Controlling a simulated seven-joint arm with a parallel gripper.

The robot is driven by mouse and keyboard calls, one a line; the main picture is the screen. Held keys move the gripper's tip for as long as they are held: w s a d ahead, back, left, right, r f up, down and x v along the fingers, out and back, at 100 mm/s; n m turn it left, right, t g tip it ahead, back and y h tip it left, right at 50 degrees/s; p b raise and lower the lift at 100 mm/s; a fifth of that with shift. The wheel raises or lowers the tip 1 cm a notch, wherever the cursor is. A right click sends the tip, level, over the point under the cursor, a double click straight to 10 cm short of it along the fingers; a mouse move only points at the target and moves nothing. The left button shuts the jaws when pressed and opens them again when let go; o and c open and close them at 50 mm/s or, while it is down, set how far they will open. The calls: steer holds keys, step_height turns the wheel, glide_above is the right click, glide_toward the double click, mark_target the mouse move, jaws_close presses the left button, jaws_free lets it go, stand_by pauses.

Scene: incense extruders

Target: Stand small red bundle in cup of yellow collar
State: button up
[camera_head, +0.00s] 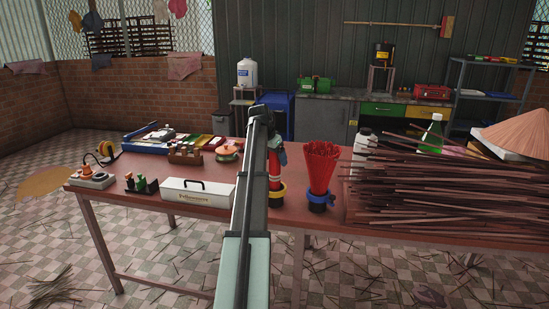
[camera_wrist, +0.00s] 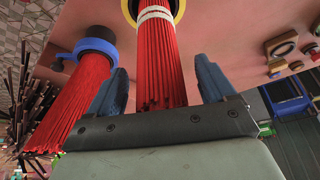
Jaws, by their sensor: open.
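The small red bundle (camera_wrist: 160,50) has a white band near its lower end. It stands roughly upright in the dark cup of the yellow collar (camera_wrist: 177,16). In the head view the bundle (camera_head: 274,170) rises from the yellow collar (camera_head: 277,198) on the table, partly behind my arm. My gripper (camera_wrist: 160,66) is open, with one blue finger on each side of the bundle and small gaps between them in the wrist view. In the head view my gripper (camera_head: 279,154) is beside the bundle's upper part; its other finger is hidden.
A wider red bundle (camera_head: 321,166) stands close by in a blue collar (camera_head: 322,199). A heap of brown sticks (camera_head: 440,195) covers the table's right side. A white box (camera_head: 197,192) lies to the left. Bare table (camera_head: 225,175) shows between.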

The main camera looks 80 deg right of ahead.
steer(key=v, duration=1.3)
steer(key=shift+r, duration=0.4)
steer(key=shift+w+a, duration=0.1)
